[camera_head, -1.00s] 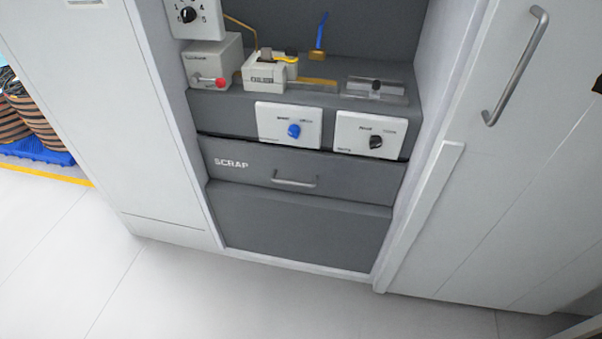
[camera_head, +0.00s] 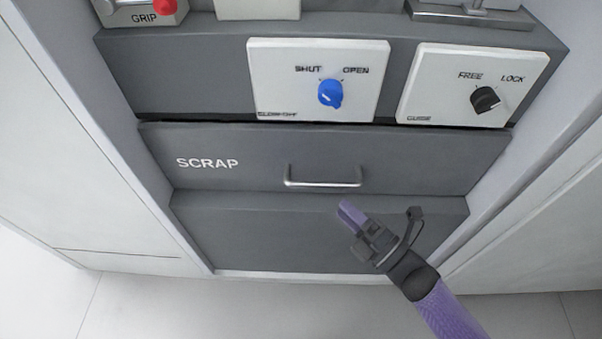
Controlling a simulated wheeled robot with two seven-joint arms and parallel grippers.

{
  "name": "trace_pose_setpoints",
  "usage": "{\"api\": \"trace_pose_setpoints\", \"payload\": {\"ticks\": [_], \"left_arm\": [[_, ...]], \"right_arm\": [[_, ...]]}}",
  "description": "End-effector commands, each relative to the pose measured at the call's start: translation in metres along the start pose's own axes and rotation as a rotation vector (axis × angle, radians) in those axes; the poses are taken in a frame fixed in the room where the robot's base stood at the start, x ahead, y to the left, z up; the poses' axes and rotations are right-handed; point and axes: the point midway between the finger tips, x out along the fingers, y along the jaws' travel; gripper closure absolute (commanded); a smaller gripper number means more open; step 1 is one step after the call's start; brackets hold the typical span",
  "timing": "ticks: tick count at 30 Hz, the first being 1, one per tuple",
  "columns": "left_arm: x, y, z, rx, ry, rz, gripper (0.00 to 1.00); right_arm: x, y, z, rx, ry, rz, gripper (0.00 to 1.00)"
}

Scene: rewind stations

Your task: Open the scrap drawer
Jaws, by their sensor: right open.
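The scrap drawer (camera_head: 250,167) is a dark grey front with white SCRAP lettering at its left. It sits flush in the cabinet and looks shut. Its metal bar handle (camera_head: 323,183) is at the middle of the front. My right gripper (camera_head: 378,212) comes in from the lower right. It is open and empty, just below and to the right of the handle, apart from it in the picture. My left gripper is not in view.
Above the drawer are a white panel with a blue knob (camera_head: 330,94) marked SHUT and OPEN, and a white panel with a black knob (camera_head: 485,100) marked FREE and LOCK. A grey lower panel (camera_head: 260,235) is below. White cabinet walls flank both sides; the floor in front is clear.

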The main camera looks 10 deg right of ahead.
Motion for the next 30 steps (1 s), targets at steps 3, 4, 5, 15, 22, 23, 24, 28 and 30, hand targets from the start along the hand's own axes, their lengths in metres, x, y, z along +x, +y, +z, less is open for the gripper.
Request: {"api": "trace_pose_setpoints", "payload": {"ticks": [3,4,5,15,22,23,24,28,30], "left_arm": [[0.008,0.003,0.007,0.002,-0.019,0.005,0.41],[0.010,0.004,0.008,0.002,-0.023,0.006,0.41],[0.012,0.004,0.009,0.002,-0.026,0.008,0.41],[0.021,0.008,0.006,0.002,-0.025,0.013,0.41],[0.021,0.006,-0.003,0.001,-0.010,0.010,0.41],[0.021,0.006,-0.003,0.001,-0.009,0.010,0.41],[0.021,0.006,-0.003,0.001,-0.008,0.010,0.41],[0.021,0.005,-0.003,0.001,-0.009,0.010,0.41],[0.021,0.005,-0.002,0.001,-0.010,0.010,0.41]], "right_arm": [[0.029,-0.002,0.000,0.003,-0.001,0.003,0.45],[0.036,-0.002,0.000,0.003,-0.001,0.002,0.45],[0.043,-0.002,0.000,0.003,-0.001,0.001,0.45],[0.084,0.000,0.001,0.006,-0.004,-0.004,0.45],[0.084,0.000,0.001,0.007,-0.004,-0.004,0.55],[0.084,0.000,0.001,0.007,-0.004,-0.004,0.61],[0.084,0.000,0.001,0.007,-0.004,-0.004,0.70],[0.084,0.000,0.001,0.008,-0.004,-0.004,0.97],[0.084,0.000,0.001,0.008,-0.004,-0.005,1.00]]}}
